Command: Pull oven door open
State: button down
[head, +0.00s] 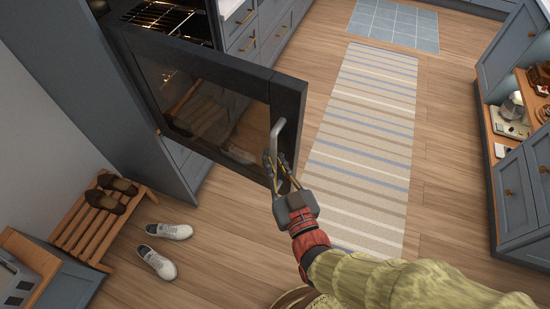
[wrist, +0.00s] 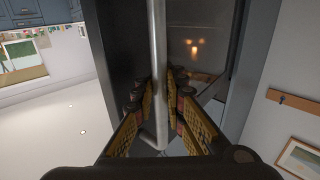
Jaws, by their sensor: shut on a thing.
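The oven door (head: 205,105) is a dark framed glass panel. It stands swung out from the oven (head: 160,18), whose lit inside and wire racks show at the top left of the head view. The door's grey bar handle (head: 277,135) runs along its outer edge, and it also shows upright in the middle of the wrist view (wrist: 158,60). My gripper (head: 281,165) is shut on the handle. In the wrist view its two padded fingers (wrist: 162,105) lie on either side of the bar. The far fingertip contact is partly hidden.
A wooden shoe rack (head: 90,228) with brown shoes stands at the lower left, with white sneakers (head: 160,262) beside it. A striped rug (head: 365,140) covers the floor right of the door. Open cabinets (head: 515,110) stand at the right. The floor between is clear.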

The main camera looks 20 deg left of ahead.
jog(key=shift+d+f, duration=0.15)
jog(key=shift+d, duration=0.05)
jog(key=c, duration=2.2)
grip_release()
jog(key=shift+d, duration=0.15)
jog(key=o, duration=0.3)
jog(key=shift+s, duration=0.1)
jog(key=shift+v, duration=3.65)
